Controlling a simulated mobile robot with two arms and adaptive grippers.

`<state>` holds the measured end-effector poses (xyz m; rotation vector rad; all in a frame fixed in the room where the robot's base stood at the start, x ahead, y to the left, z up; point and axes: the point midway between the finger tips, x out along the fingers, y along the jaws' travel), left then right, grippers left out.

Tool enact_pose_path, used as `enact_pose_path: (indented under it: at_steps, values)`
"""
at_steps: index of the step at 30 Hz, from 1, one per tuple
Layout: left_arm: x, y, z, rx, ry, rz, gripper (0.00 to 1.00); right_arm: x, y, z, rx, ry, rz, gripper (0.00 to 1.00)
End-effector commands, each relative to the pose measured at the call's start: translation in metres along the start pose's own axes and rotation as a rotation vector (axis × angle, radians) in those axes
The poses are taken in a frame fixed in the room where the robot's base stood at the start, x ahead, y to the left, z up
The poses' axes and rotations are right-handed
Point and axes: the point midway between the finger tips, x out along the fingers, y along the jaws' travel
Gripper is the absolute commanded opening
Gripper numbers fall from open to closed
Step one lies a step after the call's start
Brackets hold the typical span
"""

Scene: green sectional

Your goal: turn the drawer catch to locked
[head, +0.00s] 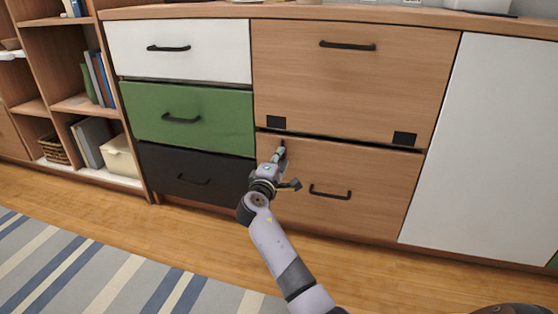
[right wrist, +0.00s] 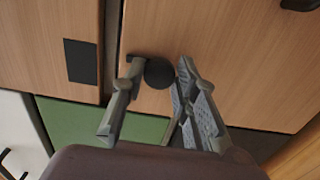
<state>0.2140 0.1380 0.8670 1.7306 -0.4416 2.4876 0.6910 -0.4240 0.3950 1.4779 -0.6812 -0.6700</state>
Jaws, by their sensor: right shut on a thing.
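The drawer catch shows in the right wrist view as a dark round knob (right wrist: 159,73) on the wooden front near its edge. My right gripper (right wrist: 157,70) has its fingertips on either side of the knob and is shut on it. In the head view the right gripper (head: 279,153) reaches the upper left corner of the lower wooden drawer (head: 376,180). There it mostly hides the catch, and I cannot tell which way the catch is turned. The drawer looks closed. My left gripper is not in view.
Left of the gripper are a white drawer (head: 180,62), a green drawer (head: 225,122) and a black drawer (head: 160,165). The upper wooden front (head: 350,85) has two black plates at its bottom edge. A dark bar handle (head: 330,193) lies right of my gripper. The floor in front is clear.

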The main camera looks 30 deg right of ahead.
Motion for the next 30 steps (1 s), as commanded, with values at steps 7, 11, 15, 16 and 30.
enact_pose_path:
  at_steps: [7, 11, 15, 16, 30]
  values:
    - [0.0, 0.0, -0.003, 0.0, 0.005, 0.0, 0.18, 0.0, -0.001, 0.001, 0.0, -0.002, -0.002, 0.37]
    - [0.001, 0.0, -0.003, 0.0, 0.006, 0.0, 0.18, 0.0, -0.001, 0.001, -0.001, -0.002, -0.001, 0.46]
    - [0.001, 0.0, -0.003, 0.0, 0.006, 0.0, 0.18, 0.0, 0.0, 0.001, -0.001, -0.001, -0.001, 0.47]
    - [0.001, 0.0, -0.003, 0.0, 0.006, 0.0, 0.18, 0.0, 0.0, 0.0, -0.001, -0.001, -0.001, 0.47]
    - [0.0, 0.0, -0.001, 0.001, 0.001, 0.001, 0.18, -0.047, -0.002, 0.0, 0.0, 0.001, -0.002, 0.47]
